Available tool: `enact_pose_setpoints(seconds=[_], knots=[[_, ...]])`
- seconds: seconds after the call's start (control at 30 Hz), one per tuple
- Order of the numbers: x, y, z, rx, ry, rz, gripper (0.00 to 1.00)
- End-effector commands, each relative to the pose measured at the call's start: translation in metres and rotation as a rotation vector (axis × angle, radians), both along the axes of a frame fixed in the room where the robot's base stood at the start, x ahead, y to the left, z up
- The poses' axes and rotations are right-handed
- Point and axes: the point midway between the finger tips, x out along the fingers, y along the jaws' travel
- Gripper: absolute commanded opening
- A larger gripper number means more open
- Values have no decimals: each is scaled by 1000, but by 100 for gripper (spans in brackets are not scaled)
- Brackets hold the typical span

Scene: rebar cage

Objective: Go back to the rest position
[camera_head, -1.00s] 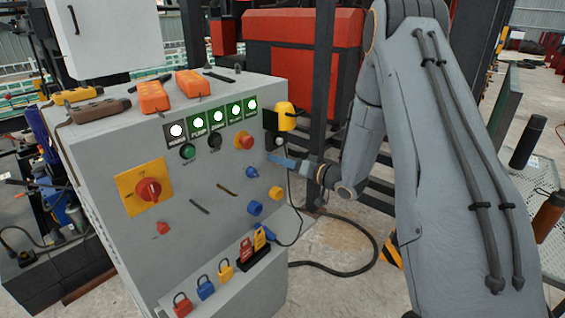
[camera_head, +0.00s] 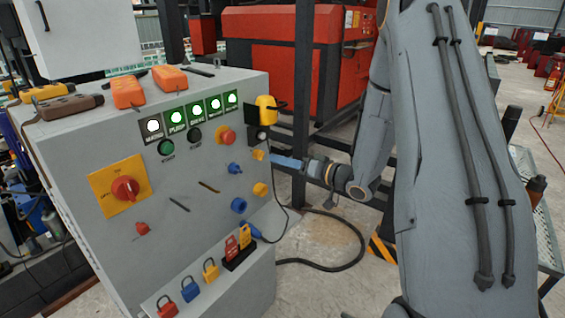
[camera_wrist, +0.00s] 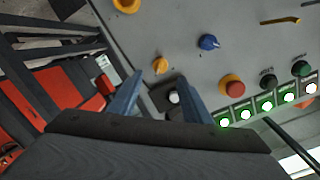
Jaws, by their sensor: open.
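My gripper (camera_head: 287,162) is at the right edge of the grey control cabinet's face (camera_head: 175,225), beside a small yellow knob (camera_head: 258,154). In the wrist view my gripper (camera_wrist: 160,92) shows two blue fingers spread apart with nothing held between them. A black box with a pale round button (camera_wrist: 173,97) lies beyond the gap between the fingers. Whether a finger touches the cabinet cannot be told. My grey arm fills the right of the head view.
The cabinet carries a red rotary switch (camera_head: 125,189), a red button (camera_head: 226,136) and blue knobs (camera_head: 238,205). Padlocks (camera_head: 190,289) hang low on it. A yellow device (camera_head: 266,109) sits at its top right corner. A black post (camera_head: 301,100) stands behind my gripper.

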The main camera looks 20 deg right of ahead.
Motion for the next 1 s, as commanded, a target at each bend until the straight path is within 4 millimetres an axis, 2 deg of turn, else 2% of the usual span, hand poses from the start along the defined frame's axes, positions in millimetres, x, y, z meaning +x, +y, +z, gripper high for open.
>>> enact_pose_setpoints(seconds=[0.27, 0.47, 0.57, 0.67, 0.77, 0.87, 1.0], knots=[[1, 1, 0, -12, 3, -6, 44], [10, -2, -3, -232, 90, -125, 44], [3, -8, -8, -387, 185, -206, 44], [-17, -14, -13, -525, 300, -264, 44], [-50, -16, -16, -640, 432, -297, 44], [-94, -13, -20, -731, 579, -299, 44], [-168, 3, -22, -811, 794, -247, 44]])
